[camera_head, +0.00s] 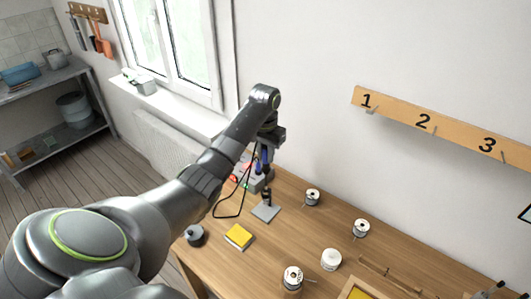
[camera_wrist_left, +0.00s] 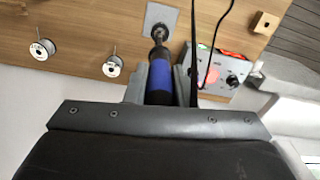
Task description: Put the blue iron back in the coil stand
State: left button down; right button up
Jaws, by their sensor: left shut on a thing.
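The blue iron (camera_head: 265,160) is upright in my left gripper (camera_head: 264,147), above the back left of the table. In the left wrist view, the fingers of my left gripper (camera_wrist_left: 160,88) are shut on the iron's blue handle (camera_wrist_left: 161,78). The coil stand has a grey square base (camera_head: 266,213) on the table, with a dark coil rising from it below the iron. In the left wrist view, its base (camera_wrist_left: 162,14) lies straight beyond the iron's front end. I cannot tell whether the iron's tip is inside the coil. My right gripper is not in view.
A grey control box (camera_wrist_left: 228,68) with a cable stands close beside the iron. The wall is close behind the table.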

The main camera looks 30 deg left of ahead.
aim_at(265, 173)
pick_arm(q)
jog(key=shift+f+b, duration=0.4)
jog(key=shift+f, duration=3.6)
dwell(1.1)
jog(key=shift+p, duration=0.4)
dwell(0.4)
jog(key=shift+f+b, duration=0.5)
jog(key=shift+f, duration=1)
dwell(0.4)
